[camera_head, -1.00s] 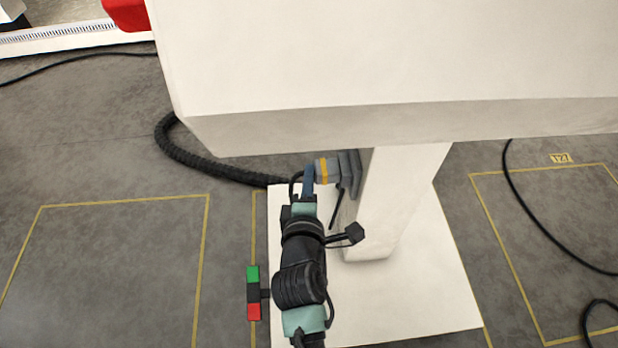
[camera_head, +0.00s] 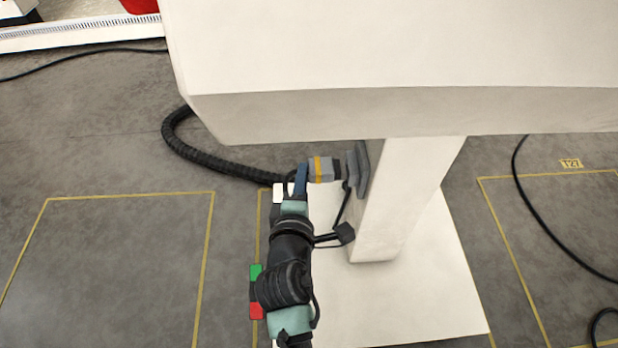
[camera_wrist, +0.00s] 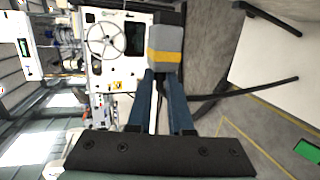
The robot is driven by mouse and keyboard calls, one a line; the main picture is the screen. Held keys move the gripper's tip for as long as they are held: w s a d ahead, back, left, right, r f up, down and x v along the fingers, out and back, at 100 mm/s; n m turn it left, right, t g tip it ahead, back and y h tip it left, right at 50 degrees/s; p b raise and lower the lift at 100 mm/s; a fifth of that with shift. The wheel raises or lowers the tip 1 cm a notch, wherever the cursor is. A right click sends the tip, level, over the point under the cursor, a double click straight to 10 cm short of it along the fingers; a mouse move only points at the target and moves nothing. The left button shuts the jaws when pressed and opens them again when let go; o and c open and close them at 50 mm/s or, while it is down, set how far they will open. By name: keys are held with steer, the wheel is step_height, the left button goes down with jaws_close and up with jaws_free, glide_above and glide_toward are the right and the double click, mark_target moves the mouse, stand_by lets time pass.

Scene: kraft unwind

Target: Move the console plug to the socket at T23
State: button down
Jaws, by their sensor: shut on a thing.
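The console plug (camera_head: 321,169) is a grey block with a yellow band and a dark nose. It lies level, facing the grey socket plate (camera_head: 362,169) on the pale pedestal's left side. A dark stretch shows between its body and the plate; I cannot tell whether its nose is still inside. My gripper (camera_head: 302,172) has blue fingers shut on the plug's left end. In the wrist view the plug (camera_wrist: 165,42) sits between the fingertips (camera_wrist: 160,76). A thick black cable (camera_head: 190,155) runs to the plug area. No T23 label is readable.
A large white console top (camera_head: 390,50) overhangs the pedestal (camera_head: 405,195), which stands on a white base plate (camera_head: 430,290). Yellow floor outlines lie left and right; the right one bears a T27 label (camera_head: 570,163). A thin black cable (camera_head: 550,225) crosses it. The left floor is open.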

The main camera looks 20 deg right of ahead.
steer(key=shift+w+a+b, duration=0.3)
steer(key=shift+a+b, duration=0.05)
steer(key=shift+a, duration=0.6)
steer(key=shift+w+a+b, duration=0.25)
steer(key=shift+a+b, duration=0.05)
steer(key=shift+a, duration=0.6)
steer(key=shift+s, duration=0.1)
